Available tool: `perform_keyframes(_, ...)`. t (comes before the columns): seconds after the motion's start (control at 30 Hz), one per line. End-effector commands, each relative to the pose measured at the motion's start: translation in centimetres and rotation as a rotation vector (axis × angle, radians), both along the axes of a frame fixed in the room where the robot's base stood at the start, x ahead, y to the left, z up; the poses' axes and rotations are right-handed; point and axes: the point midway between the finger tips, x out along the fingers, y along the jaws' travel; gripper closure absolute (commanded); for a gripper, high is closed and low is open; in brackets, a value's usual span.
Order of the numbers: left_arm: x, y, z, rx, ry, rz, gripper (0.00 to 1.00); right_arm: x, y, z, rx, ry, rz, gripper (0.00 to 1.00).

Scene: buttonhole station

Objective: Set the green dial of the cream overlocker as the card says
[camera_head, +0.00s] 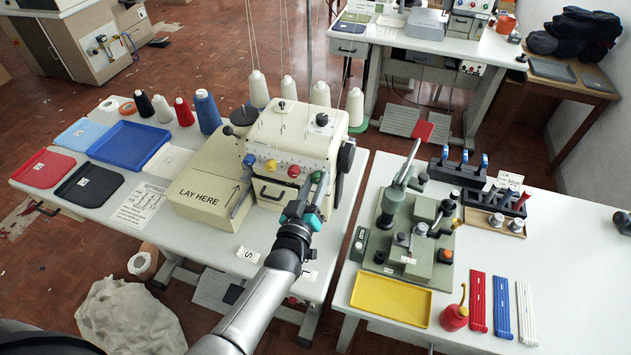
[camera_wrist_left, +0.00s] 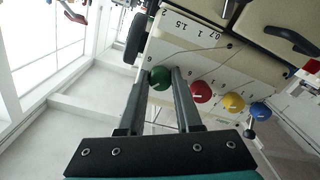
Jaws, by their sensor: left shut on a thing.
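The cream overlocker (camera_head: 292,132) stands on the left table with a row of blue, yellow, red and green dials on its front. My left gripper (camera_head: 313,184) is at the right end of this row, shut on the green dial (camera_head: 316,176). In the left wrist view the green dial (camera_wrist_left: 159,78) sits between the two fingertips, partly covered by them. The red dial (camera_wrist_left: 200,92) is just beside the right finger. The setting card (camera_head: 139,205) lies on the table at the left; its writing is too small to read. My right gripper is not in view.
A box marked LAY HERE (camera_head: 208,189) stands left of the dials. Thread cones (camera_head: 259,89) stand behind the machine. A blue tray (camera_head: 129,144) and coloured mats lie at the far left. A green-grey machine (camera_head: 410,235) and a yellow tray (camera_head: 391,299) are on the right table.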

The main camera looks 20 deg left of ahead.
Motion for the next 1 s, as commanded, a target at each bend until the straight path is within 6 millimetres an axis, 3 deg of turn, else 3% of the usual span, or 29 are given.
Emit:
perform_keyframes(0.5,0.0,0.02,-0.08,0.448,-0.015,0.0,1.0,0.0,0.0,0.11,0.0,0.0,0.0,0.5)
perform_keyframes(1.0,0.0,0.05,-0.07,0.641,-0.022,0.0,1.0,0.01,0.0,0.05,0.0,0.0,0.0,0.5)
